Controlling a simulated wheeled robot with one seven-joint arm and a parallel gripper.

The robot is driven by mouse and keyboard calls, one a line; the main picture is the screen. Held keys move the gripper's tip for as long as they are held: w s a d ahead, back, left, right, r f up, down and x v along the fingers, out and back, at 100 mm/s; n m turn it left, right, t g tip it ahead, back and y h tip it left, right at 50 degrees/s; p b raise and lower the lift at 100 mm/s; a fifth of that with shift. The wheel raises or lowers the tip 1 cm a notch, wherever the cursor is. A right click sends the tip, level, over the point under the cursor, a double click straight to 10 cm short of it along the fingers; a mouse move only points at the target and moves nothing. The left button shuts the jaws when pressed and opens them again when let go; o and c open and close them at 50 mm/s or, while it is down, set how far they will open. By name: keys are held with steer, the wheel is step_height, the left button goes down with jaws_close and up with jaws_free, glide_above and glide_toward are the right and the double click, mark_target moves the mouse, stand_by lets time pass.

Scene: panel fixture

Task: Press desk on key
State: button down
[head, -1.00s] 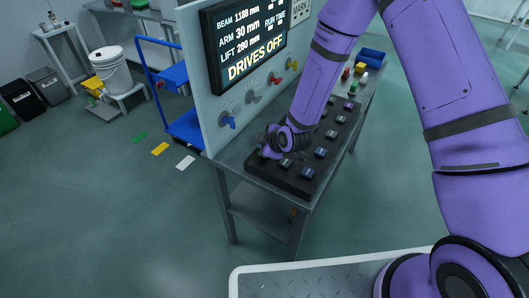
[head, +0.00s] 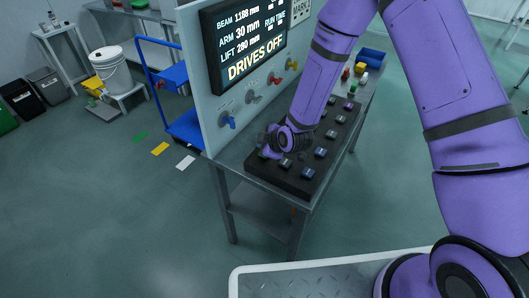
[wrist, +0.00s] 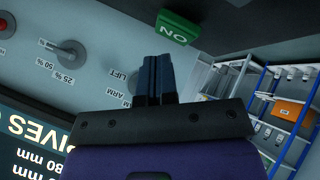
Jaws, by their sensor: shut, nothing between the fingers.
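The green key (wrist: 178,28), marked ON, shows upside down at the top of the wrist view, on the dark key desk. My gripper (wrist: 158,58) is shut and empty, its dark fingertips close to the key and slightly left of it. A small gap shows in the picture; I cannot tell the true distance. In the head view the key desk (head: 282,180) is a black sloped block with several keys, and my gripper (head: 268,153) is at its near left end. The green key is hidden there by my wrist. The screen (head: 248,45) reads DRIVES OFF.
The upright panel (head: 210,90) stands right behind the desk, with a blue knob (head: 227,121), grey knob (head: 254,97), red knob (head: 274,79) and yellow knob (head: 292,65). Small coloured items and a blue bin (head: 373,55) stand at the table's far end.

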steer(key=shift+f, duration=0.1)
stand_by(0.5)
steer(key=shift+f, duration=0.3)
steer(key=shift+f, duration=0.45)
stand_by(0.7)
steer(key=shift+r, duration=0.85)
steer(key=shift+r, duration=2.5)
